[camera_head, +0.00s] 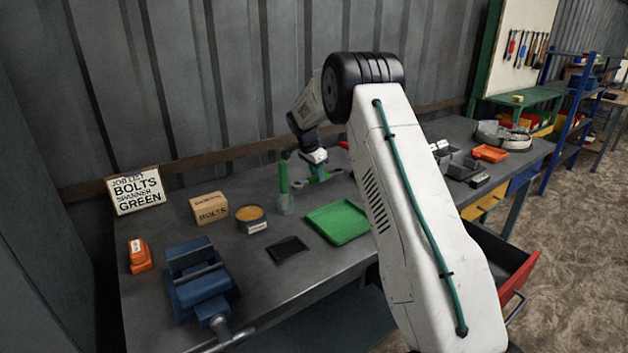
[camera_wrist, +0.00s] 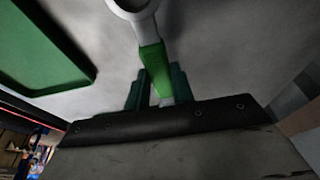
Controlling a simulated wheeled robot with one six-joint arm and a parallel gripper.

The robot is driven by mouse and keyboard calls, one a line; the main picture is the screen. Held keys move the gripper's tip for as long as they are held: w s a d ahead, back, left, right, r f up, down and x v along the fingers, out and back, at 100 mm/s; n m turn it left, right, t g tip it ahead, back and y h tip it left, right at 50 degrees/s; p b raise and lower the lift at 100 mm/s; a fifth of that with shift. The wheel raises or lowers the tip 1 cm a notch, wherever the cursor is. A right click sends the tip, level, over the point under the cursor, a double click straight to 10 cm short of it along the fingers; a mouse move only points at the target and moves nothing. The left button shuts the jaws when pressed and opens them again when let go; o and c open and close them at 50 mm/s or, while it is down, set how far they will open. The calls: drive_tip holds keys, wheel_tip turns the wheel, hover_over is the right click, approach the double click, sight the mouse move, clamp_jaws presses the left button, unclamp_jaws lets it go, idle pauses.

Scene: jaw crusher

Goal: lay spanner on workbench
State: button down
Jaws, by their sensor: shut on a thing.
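My gripper (camera_head: 318,172) is over the back middle of the workbench (camera_head: 165,220), pointing down. In the wrist view my gripper (camera_wrist: 153,92) is shut on the green-banded handle of the spanner (camera_wrist: 150,52). The spanner's grey ring end (camera_wrist: 133,8) reaches away from the fingers and is cut by the frame's top edge. The grey bench top lies beneath it. I cannot tell whether the spanner touches the bench. In the head view the spanner is small and hard to separate from the green fingers.
A green tray (camera_head: 338,222) lies in front of my gripper.

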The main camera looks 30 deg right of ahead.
sight(314, 187)
drive_tip(key=w, duration=0.3)
drive_tip(key=shift+w+a+f, duration=0.1)
drive_tip(key=shift+a+f, duration=0.05)
drive_tip(key=shift+f, duration=1.7)
drive_tip(key=shift+f, duration=0.15)
drive_tip(key=c, duration=1.2)
unclamp_jaws()
